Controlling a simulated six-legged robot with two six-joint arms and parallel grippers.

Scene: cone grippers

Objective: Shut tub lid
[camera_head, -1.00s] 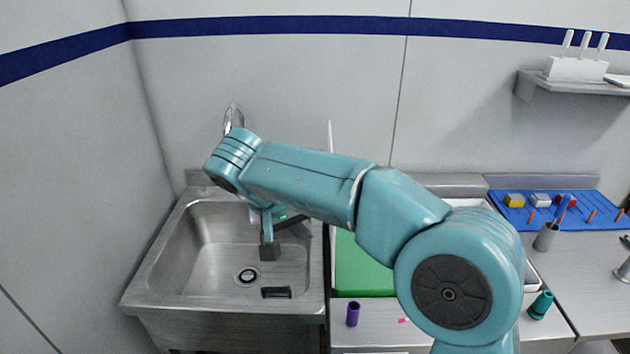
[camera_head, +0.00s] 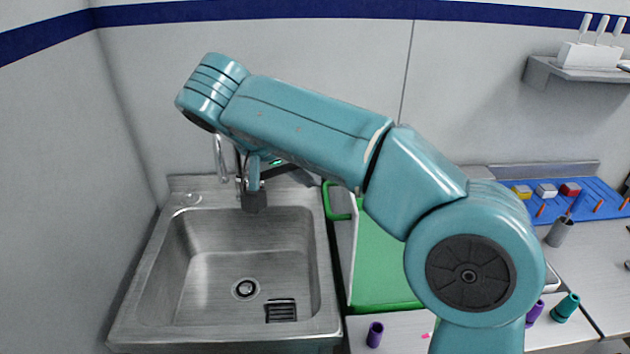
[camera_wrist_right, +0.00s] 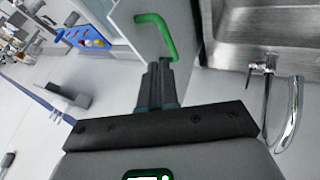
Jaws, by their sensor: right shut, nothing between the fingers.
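The tub (camera_head: 388,262) shows as a green surface right of the sink, partly hidden by my right arm. Its lid (camera_head: 353,250) shows as a thin pale panel, nearly edge-on and raised at the tub's left side. A green handle (camera_head: 335,202) sticks out from the lid to the left. In the right wrist view the lid (camera_wrist_right: 142,22) is a pale panel with the handle (camera_wrist_right: 160,34) just beyond my fingertips. My right gripper (camera_head: 254,198) is shut and empty over the sink's back edge, left of the handle. The left gripper is not in view.
A steel sink (camera_head: 185,265) with a tap (camera_head: 221,160) lies left of the tub. Purple (camera_head: 375,335) and teal (camera_head: 566,307) cylinders stand on the front counter. A blue tray (camera_head: 595,200) and a grey cup (camera_head: 559,232) are at the right.

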